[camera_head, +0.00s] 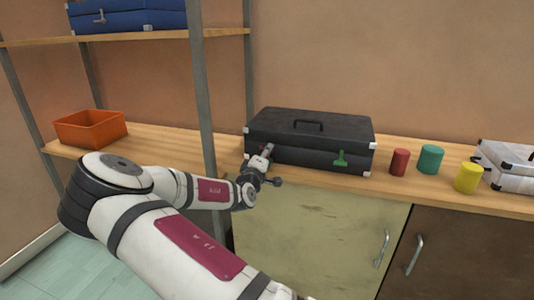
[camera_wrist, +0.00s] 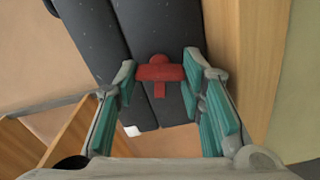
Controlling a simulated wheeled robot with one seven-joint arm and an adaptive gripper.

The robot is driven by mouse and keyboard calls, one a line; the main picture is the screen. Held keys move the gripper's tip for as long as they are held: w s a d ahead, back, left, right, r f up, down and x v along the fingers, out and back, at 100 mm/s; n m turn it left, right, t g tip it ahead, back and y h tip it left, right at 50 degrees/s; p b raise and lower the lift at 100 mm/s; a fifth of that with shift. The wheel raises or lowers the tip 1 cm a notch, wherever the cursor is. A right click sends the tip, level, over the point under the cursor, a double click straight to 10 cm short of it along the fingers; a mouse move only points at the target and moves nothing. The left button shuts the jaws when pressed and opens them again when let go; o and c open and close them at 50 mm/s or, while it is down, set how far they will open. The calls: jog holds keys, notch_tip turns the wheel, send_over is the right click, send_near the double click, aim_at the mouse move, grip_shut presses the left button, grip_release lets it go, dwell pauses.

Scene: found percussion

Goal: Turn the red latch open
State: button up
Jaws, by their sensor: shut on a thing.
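The black case (camera_head: 310,130) stands closed on the wooden counter, its handle on top. The red latch (camera_wrist: 160,73) is on the case's front, toward its left end in the head view, where only a bit of red shows by my gripper (camera_head: 264,156). In the wrist view my gripper (camera_wrist: 159,72) has its teal-padded fingers on both sides of the latch, shut on its wide bar. The latch's stem points toward the bottom of that view. A green latch (camera_head: 341,158) is on the right of the case front.
Red (camera_head: 399,162), teal (camera_head: 431,159) and yellow (camera_head: 467,177) cylinders stand right of the case, before a white case (camera_head: 508,160). A grey shelf post (camera_head: 202,90) rises close to my arm. An orange bin (camera_head: 90,128) and a blue case (camera_head: 127,16) sit left.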

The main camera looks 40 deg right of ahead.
jog(key=shift+n, duration=1.5)
jog(key=shift+f, duration=0.1)
jog(key=o, duration=1.1)
jog(key=shift+o, duration=0.2)
